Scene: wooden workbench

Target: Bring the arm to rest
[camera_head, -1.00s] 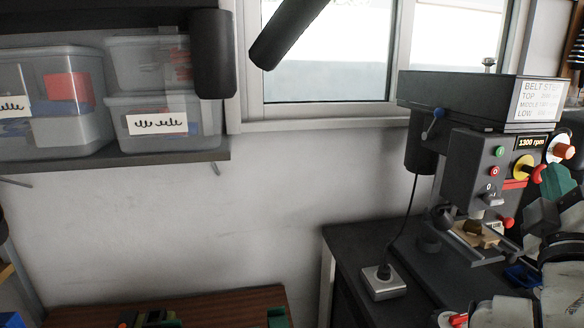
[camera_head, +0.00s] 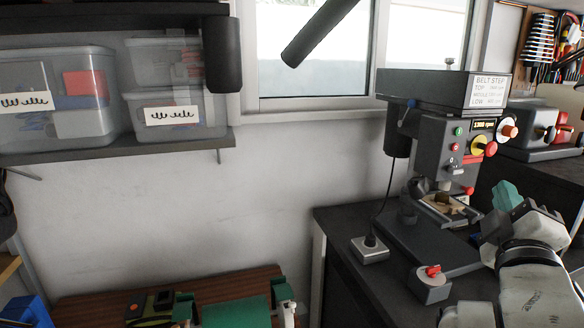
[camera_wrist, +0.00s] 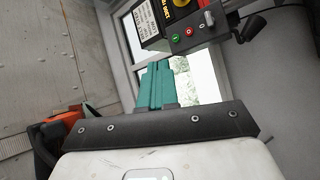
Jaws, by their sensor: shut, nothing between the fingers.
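My gripper (camera_head: 507,197) is at the right of the head view, just in front of and to the right of the drill press (camera_head: 440,140). Its teal fingers point up and away from me. In the wrist view the gripper's teal fingers (camera_wrist: 157,86) lie together, shut with nothing between them. The drill press's panel with buttons also shows at the top of the wrist view (camera_wrist: 185,32). My arm runs down from the gripper to the lower right corner of the head view.
A dark bench (camera_head: 340,222) carries the drill press, a grey socket box (camera_head: 369,250) and a red-knobbed switch box (camera_head: 430,284). A wooden bench (camera_head: 95,312) with a green mat is at the bottom. A shelf (camera_head: 110,150) holds clear bins. The wall between is clear.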

